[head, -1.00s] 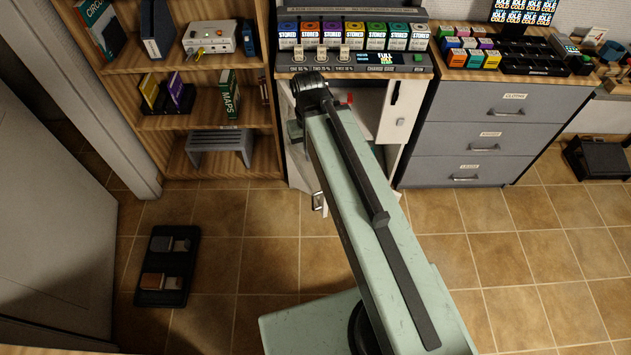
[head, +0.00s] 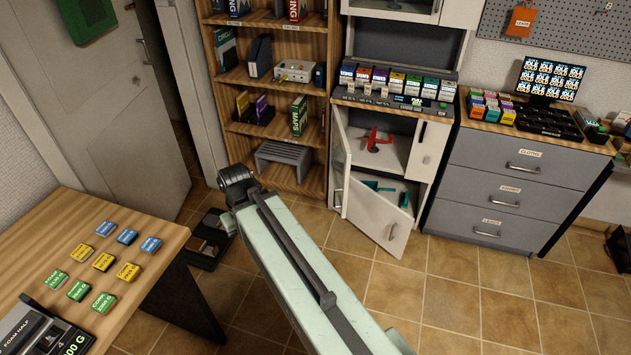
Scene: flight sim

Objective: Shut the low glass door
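The low cabinet under the console stands open, showing a red model plane (head: 376,142) on its upper shelf and teal items (head: 378,186) below. A narrow pale, glass-like door (head: 338,160) stands swung out at the left of the opening, seen almost edge-on. A white lower door (head: 376,214) with a metal handle also stands open, out over the floor. My arm reaches forward left of the cabinet, apart from these doors in the picture. My gripper is not visible beyond the arm's dark joint.
A wooden table (head: 165,235) with several coloured blocks is at the left. A black tray (head: 208,240) lies on the floor behind my arm. A bookshelf (head: 265,75) and a grey drawer unit (head: 500,185) flank the cabinet. Tiled floor (head: 450,300) is clear at the right.

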